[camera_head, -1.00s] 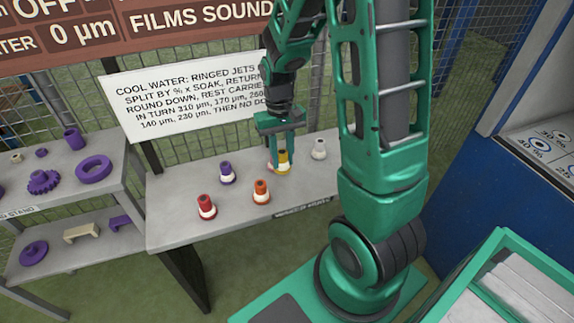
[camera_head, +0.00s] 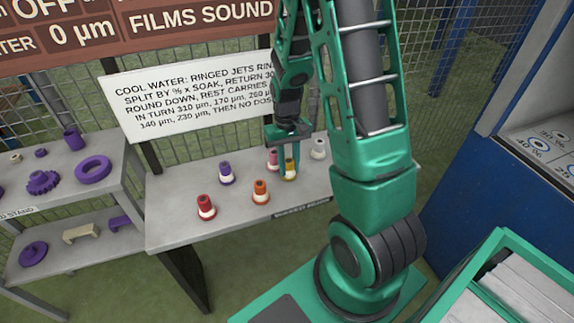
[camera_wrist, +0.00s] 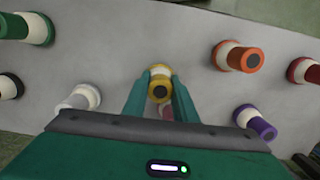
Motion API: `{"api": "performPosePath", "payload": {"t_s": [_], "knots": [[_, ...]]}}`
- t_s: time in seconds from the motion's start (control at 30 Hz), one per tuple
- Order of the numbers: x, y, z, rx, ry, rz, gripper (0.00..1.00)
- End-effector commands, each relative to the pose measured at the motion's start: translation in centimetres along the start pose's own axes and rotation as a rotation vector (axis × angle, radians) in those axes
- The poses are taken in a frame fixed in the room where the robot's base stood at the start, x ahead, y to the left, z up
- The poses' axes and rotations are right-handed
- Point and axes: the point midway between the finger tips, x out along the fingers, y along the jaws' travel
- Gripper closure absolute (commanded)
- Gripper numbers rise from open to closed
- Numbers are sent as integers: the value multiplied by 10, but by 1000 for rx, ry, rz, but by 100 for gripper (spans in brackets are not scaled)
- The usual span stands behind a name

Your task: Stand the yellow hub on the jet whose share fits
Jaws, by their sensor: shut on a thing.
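The yellow hub (camera_head: 290,173) is between the fingers of my gripper (camera_head: 289,158), over the grey table. In the wrist view the yellow hub (camera_wrist: 159,72) has a white middle and a dark end. My gripper (camera_wrist: 160,94) is shut on it there. I cannot tell whether the hub is clear of the table top. Ringed jets (camera_head: 542,144) show on the blue cabinet at the right, marked with percentages such as 40 %. Some of them are cut off by the picture edge.
Red (camera_head: 206,206), orange (camera_head: 260,190), purple (camera_head: 226,173), pink (camera_head: 272,159) and white (camera_head: 319,149) hubs stand around the yellow one. Green (camera_wrist: 28,28) and black (camera_wrist: 10,87) ones show in the wrist view. A shelf of purple parts (camera_head: 93,168) is at left.

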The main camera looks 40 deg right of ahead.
Motion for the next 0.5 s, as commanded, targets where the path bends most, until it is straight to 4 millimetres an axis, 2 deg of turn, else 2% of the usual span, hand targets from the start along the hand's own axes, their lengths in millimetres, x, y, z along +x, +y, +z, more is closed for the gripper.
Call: {"api": "performPosePath", "payload": {"t_s": [0.07, 0.1, 0.17, 0.5], "knots": [[2, 0, 0, 0, 0, 0, 100], [2, 0, 0, 0, 0, 0, 70], [2, 0, 0, 0, 0, 0, 56], [0, -1, 0, -1, 0, 0, 56]]}}
